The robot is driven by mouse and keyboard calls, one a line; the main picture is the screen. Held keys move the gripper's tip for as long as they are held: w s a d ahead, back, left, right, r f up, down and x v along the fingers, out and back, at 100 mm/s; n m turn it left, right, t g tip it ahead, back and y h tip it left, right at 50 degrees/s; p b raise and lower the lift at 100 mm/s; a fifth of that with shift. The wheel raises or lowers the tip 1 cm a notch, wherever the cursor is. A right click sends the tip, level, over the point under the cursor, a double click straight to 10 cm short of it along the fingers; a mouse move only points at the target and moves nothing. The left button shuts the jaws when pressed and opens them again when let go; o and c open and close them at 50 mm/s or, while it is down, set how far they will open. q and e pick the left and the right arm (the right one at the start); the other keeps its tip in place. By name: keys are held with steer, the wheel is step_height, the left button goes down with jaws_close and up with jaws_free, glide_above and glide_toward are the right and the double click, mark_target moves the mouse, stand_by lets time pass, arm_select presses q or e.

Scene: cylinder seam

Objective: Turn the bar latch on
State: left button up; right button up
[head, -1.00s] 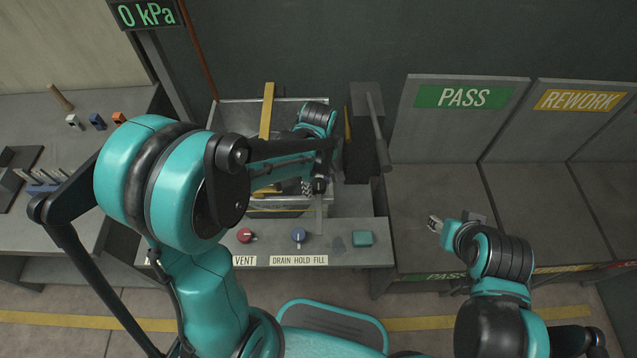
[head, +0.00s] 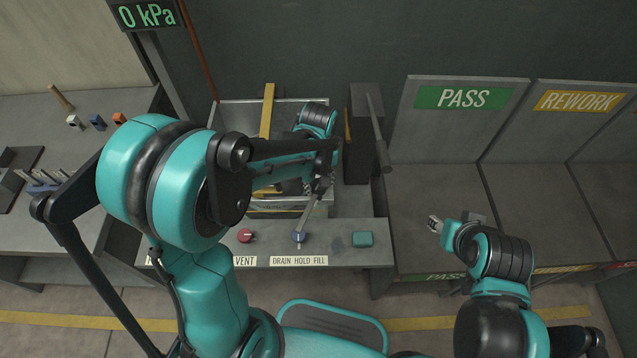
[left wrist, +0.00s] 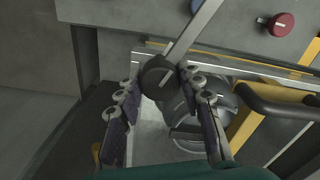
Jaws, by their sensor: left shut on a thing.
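The bar latch is a flat grey bar (head: 311,211) with a round black knob (left wrist: 158,77) at one end. In the head view it slants down and left from my left gripper (head: 320,187) toward the blue knob (head: 298,236) on the console. In the left wrist view the bar (left wrist: 190,34) runs up and right from the black knob. The two fingers of my left gripper (left wrist: 160,80) are shut on this knob, one on each side. My right gripper (head: 435,224) hangs over the right bench, away from the latch; its opening is too small to judge.
The console carries a red knob (head: 245,236) and a green button (head: 362,239). The tank (head: 225,118), with a yellow bar (head: 267,110) across its rim, lies under my left arm. A dark block with a lever (head: 378,135) stands right of it. The display reads 0 kPa (head: 147,15).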

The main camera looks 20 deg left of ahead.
arm_select(q)
steer(key=m, duration=0.6)
steer(key=shift+m, duration=0.3)
steer(key=m, duration=0.6)
steer(key=shift+m, duration=0.3)
steer(key=o, duration=1.2)
steer(key=shift+c, duration=0.2)
step_height(320, 180, up, 12)
